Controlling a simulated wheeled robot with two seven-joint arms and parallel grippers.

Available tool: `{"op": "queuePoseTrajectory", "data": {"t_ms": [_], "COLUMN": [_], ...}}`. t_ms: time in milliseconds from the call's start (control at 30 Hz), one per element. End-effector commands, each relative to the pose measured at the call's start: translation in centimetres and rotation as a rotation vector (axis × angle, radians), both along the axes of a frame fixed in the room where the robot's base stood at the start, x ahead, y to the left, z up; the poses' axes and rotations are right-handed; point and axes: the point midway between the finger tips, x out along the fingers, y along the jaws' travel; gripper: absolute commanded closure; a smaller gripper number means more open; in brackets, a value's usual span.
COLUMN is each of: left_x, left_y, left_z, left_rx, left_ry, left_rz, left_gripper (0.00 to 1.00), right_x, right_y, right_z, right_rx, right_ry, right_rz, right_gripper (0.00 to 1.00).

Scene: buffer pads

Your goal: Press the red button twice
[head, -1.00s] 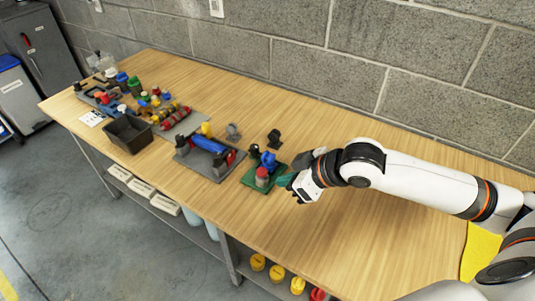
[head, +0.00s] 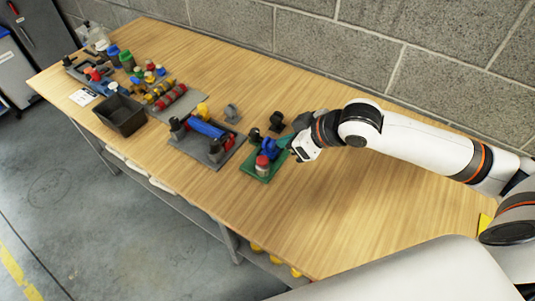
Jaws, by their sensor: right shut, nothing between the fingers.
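A small green pad (head: 254,173) lies on the wooden table and carries a short grey cylinder with a red top, which looks like the red button (head: 262,161). A blue part (head: 269,148) stands on the same pad behind the red top. My right gripper (head: 285,143) is shut and empty, just to the right of the blue part and up and right of the red top. It appears apart from the red top; whether it touches the blue part I cannot tell. My left gripper is not in view.
A grey pad (head: 184,149) with a blue cylinder, a black bin (head: 121,128) and several coloured parts stand further left. Two dark brackets (head: 276,120) and (head: 254,135) stand behind the green pad. The table's front right is clear; a block wall stands behind.

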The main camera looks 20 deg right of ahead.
Motion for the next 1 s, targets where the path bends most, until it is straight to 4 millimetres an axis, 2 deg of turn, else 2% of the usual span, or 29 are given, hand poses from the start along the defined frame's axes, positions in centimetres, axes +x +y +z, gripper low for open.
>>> {"op": "queuePoseTrajectory", "data": {"t_ms": [167,333,500,700,1000], "left_x": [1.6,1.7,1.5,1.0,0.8], "left_y": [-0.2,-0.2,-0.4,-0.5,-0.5], "left_z": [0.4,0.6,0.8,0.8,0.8], "left_rx": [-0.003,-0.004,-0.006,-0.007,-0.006], "left_ry": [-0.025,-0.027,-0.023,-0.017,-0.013], "left_rz": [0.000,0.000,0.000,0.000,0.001], "left_gripper": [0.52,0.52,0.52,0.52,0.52], "right_x": [2.2,4.2,4.2,4.2,4.2], "right_y": [1.8,3.3,3.2,3.2,3.2], "right_z": [-2.7,-5.3,-7.9,-9.3,-9.4], "right_rx": [0.004,0.003,-0.002,0.000,-0.001], "right_ry": [0.002,0.001,0.002,0.001,0.000], "right_rz": [0.000,-0.001,0.000,0.001,0.001], "right_gripper": [1.00,1.00,1.00,1.00,1.00]}}
